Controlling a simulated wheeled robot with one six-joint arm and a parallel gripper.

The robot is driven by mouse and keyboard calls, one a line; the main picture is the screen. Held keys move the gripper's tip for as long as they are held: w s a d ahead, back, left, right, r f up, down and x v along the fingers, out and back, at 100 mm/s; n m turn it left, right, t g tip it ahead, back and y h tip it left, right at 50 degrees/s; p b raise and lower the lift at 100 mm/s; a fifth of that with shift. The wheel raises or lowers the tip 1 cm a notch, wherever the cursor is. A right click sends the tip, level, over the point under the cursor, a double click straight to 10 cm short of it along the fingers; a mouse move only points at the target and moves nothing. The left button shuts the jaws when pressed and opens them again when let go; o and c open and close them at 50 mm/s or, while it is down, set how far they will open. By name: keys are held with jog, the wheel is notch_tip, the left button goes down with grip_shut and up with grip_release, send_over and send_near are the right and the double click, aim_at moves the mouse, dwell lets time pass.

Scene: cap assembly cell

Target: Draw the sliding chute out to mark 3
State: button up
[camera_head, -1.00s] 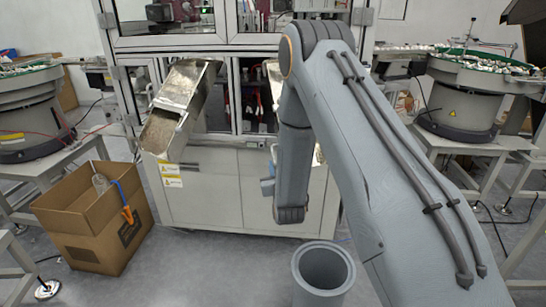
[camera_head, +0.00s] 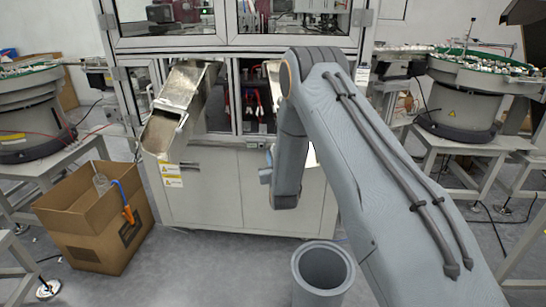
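A metal sliding chute (camera_head: 187,88) slopes down to the left out of the front of the machine cabinet (camera_head: 205,200), its open lower end over the cabinet's left front corner. Part of a second metal chute (camera_head: 273,78) shows to the right, mostly hidden behind my arm. No mark numbers can be read at this size. My arm reaches toward the cabinet front, right of the left chute. My gripper is hidden behind my arm; only a small blue-grey part shows at the arm's left edge, and its fingers cannot be seen.
An open cardboard box (camera_head: 97,218) with a clear bottle and an orange-blue tool stands at the lower left. A grey round bin (camera_head: 322,275) stands on the floor below my arm. Bowl feeders (camera_head: 28,110) (camera_head: 465,105) flank the cabinet. The floor between box and bin is clear.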

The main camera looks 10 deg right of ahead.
jog(key=shift+c, duration=0.2)
grip_shut()
jog(key=shift+a, duration=0.1)
dwell(1.0)
